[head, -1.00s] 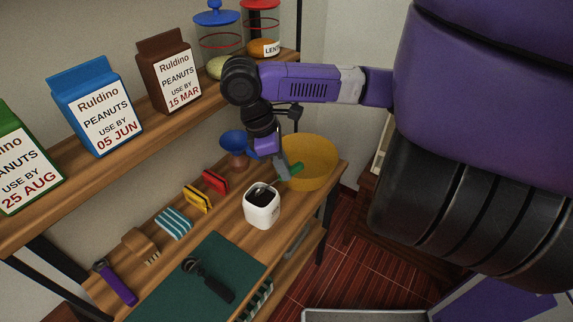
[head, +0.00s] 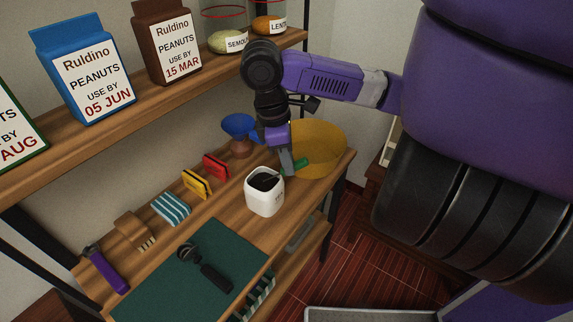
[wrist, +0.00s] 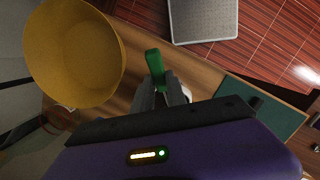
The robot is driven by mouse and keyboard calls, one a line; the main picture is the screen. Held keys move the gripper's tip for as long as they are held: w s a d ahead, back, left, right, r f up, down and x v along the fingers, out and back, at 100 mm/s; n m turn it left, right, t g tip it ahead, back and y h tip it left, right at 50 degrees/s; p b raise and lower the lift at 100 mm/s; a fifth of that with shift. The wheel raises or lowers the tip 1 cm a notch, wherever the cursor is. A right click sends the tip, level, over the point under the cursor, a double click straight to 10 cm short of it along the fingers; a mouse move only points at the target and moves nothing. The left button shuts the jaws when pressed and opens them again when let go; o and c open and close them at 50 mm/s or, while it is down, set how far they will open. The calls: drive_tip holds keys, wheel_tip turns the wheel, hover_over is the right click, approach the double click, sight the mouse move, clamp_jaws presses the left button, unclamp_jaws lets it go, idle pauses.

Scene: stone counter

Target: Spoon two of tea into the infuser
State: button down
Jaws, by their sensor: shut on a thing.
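A white canister (head: 264,198) stands upright on the wooden counter with dark tea (head: 264,182) inside. My gripper (head: 286,168) is shut on a spoon with a green handle (head: 302,164), just behind and right of the canister. The spoon's thin shaft reaches toward the canister's opening; its bowl cannot be made out. In the wrist view the green handle (wrist: 155,66) sticks out from between my fingers. The infuser, a round mesh head with a black handle (head: 216,278), lies on the dark green mat (head: 165,285), in front and left of the canister.
A yellow bowl (head: 328,148) is close to the right of my gripper. A blue funnel-shaped thing (head: 238,127) stands behind. Red (head: 215,166) and yellow (head: 196,184) clips, a striped cloth (head: 170,209), a brush (head: 134,230) and a purple-handled tool (head: 106,270) line the back. A shelf hangs above.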

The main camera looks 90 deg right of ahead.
drive_tip(key=shift+s+f+t+b, duration=0.2)
drive_tip(key=shift+f+t+b, duration=0.3)
drive_tip(key=shift+b, duration=0.4)
drive_tip(key=shift+s+r+t+p, duration=0.25)
drive_tip(key=shift+r+p, duration=0.1)
drive_tip(key=shift+r, duration=0.3)
drive_tip(key=shift+s+r+t+p, duration=0.2)
drive_tip(key=shift+r+t+p, duration=0.1)
drive_tip(key=shift+r, duration=0.35)
drive_tip(key=shift+s+d+r+t+b, duration=0.1)
drive_tip(key=shift+s+r+t+b, duration=0.25)
drive_tip(key=shift+s+t+b, duration=0.4)
drive_tip(key=shift+s+r+t, duration=0.45)
drive_tip(key=shift+r+t, duration=0.15)
drive_tip(key=shift+t, duration=0.3)
drive_tip(key=shift+d, duration=0.1)
drive_tip(key=shift+w+y, duration=0.1)
drive_tip(key=shift+y, duration=0.2)
